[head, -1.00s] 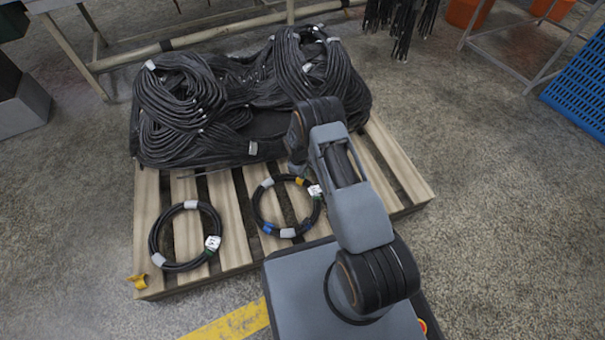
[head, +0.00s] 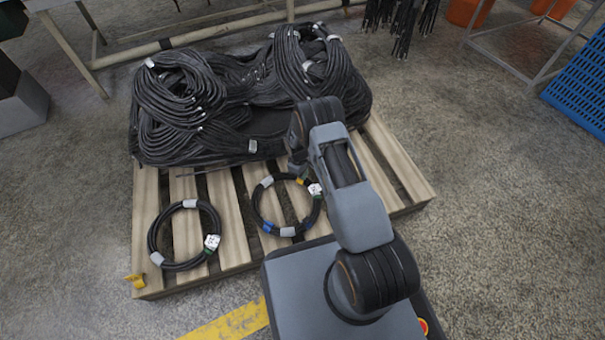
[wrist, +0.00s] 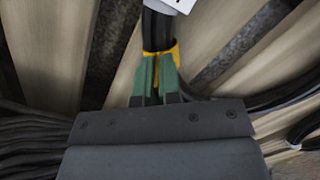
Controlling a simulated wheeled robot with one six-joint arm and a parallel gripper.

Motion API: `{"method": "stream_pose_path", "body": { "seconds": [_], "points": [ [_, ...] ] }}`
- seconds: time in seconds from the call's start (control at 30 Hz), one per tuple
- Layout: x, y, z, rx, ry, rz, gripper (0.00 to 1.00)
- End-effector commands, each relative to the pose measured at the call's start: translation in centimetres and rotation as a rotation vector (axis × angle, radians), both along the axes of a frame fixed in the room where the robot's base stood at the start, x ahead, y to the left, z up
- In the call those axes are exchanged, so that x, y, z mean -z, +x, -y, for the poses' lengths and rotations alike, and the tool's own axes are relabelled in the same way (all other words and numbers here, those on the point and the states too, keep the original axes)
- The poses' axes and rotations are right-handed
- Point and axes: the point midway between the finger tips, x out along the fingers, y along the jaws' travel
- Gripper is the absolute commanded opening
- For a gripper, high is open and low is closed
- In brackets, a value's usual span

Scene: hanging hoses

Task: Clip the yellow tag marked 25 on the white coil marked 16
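My gripper (wrist: 156,76), with green fingers, is closed on a yellow tag (wrist: 176,52) in the wrist view. The tag sits around a black hose (wrist: 157,30), just below a white label (wrist: 176,4). In the head view this yellow tag (head: 300,181) is on the upper right of the right-hand coil (head: 257,203), which has white and blue bands. My arm hides most of the gripper there. The left-hand coil (head: 154,236) has white bands and a white label (head: 212,242). I cannot read any numbers.
Both coils lie on a wooden pallet (head: 145,195). Another yellow piece (head: 136,280) is at its front left corner. A large heap of black hoses (head: 180,95) fills the pallet's back. Bare floor (head: 65,220) lies to the left.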

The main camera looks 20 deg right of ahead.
Motion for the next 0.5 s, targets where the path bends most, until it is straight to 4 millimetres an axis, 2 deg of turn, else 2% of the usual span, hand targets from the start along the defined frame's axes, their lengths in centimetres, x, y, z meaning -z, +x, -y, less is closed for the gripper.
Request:
{"method": "stream_pose_path", "body": {
  "seconds": [0.03,0.27,0.5],
  "points": [
    [0.00,0.00,0.00,0.000,0.000,0.000,0.10],
    [0.00,0.00,0.00,0.000,0.000,0.000,0.32],
    [-0.07,0.00,0.00,0.000,0.000,0.000,0.33]
  ]
}}
